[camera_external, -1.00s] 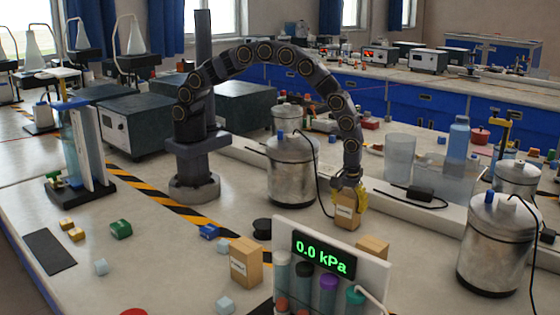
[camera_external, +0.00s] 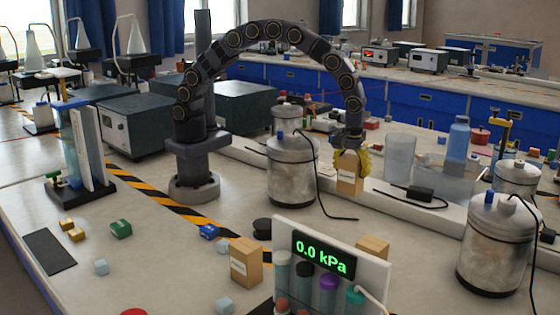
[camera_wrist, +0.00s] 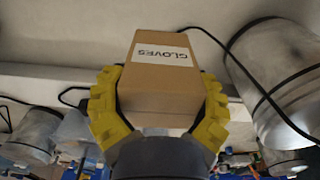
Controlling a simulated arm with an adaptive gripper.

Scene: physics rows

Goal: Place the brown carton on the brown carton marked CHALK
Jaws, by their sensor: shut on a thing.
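My gripper (camera_external: 350,155) is shut on a brown carton (camera_external: 349,178) and holds it above the table, right of the middle. In the wrist view, the yellow fingers of my gripper (camera_wrist: 159,85) clasp both sides of this carton (camera_wrist: 155,78), and its white label reads GLOVES. A second brown carton (camera_external: 246,263) with a white label stands on the table, lower left of the held one; its print is too small to read. A third brown carton (camera_external: 373,245) shows only its upper part behind the pressure panel. I cannot tell which carton is marked CHALK.
The white 0.0 kPa panel (camera_external: 365,275) with coloured tubes stands in front. Metal vessels stand left (camera_external: 292,175) and right (camera_external: 496,250) of the held carton, with a loose black cable. A black spool (camera_external: 262,228) lies near the labelled carton.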

